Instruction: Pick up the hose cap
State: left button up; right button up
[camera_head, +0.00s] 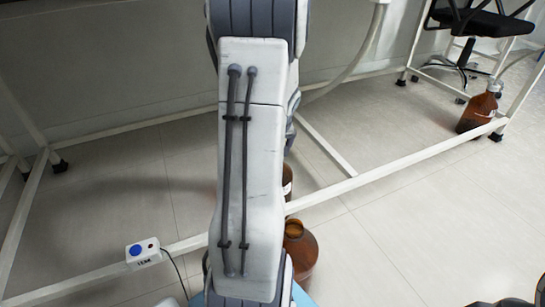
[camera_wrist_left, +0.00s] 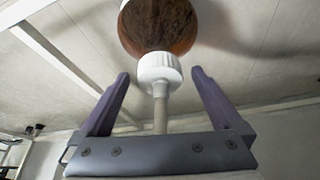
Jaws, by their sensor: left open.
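The hose cap (camera_wrist_left: 160,70) is white and ribbed, with a pale tube (camera_wrist_left: 160,112) running from it toward my gripper's palm in the left wrist view. A round brown bottle (camera_wrist_left: 158,25) is directly beyond it; I cannot tell whether the cap sits on this bottle. My left gripper (camera_wrist_left: 160,75) is open, with one purple-grey finger on each side of the cap and visible gaps to both. In the head view my own arm hides the gripper and the cap. My right gripper is in neither view.
Brown bottles stand partly behind my arm, one by the frame rail (camera_head: 287,182) and one nearer (camera_head: 302,250). Another brown bottle (camera_head: 478,108) stands at the right by a table leg.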

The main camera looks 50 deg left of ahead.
pick_arm(q)
jog(key=c, duration=1.3)
jog(key=shift+r, duration=0.15)
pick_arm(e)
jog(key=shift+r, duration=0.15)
